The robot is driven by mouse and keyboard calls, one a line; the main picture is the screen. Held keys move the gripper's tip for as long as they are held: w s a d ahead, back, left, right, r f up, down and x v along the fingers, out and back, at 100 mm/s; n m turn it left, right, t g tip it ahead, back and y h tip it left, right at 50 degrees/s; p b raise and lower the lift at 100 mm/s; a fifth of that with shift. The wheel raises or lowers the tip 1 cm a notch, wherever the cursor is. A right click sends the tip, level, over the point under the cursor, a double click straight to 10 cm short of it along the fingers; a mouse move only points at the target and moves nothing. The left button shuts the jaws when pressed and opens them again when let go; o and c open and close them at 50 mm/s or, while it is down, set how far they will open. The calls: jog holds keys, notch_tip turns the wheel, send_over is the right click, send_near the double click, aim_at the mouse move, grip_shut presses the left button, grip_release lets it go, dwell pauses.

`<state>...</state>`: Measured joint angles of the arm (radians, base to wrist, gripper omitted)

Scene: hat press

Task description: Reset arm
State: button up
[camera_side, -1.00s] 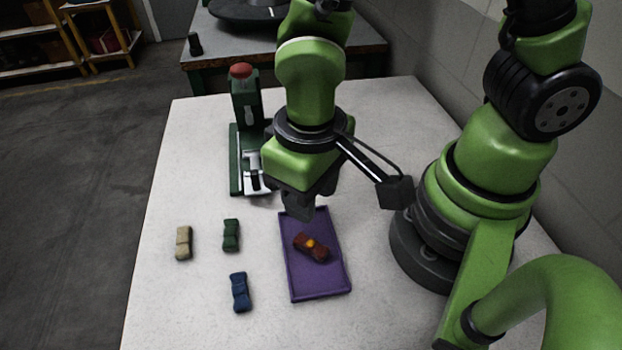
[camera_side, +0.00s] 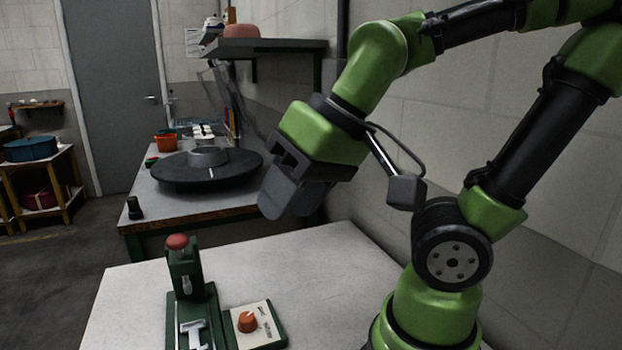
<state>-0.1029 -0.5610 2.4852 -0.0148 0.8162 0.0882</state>
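My gripper (camera_side: 283,197) is in the upper middle of the side view, raised well above the white table (camera_side: 320,270) and tilted down to the left. Its dark grey fingers are seen from the side, and I cannot tell whether they are apart or together. No object shows in them. My arm is folded up at the right, clear of the table top. The green press (camera_side: 184,268) with a red knob stands below and left of my gripper, apart from it.
A box with an orange dial (camera_side: 247,321) sits beside the press. Behind, a grey bench (camera_side: 180,212) holds a wide black hat (camera_side: 207,168), an orange pot (camera_side: 166,141) and a small dark object (camera_side: 134,208). A shelf (camera_side: 265,46) hangs near the right wall.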

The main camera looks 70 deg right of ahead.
jog(key=shift+s+d+r+t, duration=0.3)
jog(key=shift+s+r+t, duration=0.05)
jog(key=shift+s+r, duration=0.15)
jog(key=shift+s+d+r+t, duration=0.25)
jog(key=shift+s+r+t, duration=0.1)
jog(key=shift+s+r, duration=0.1)
dwell(0.6)
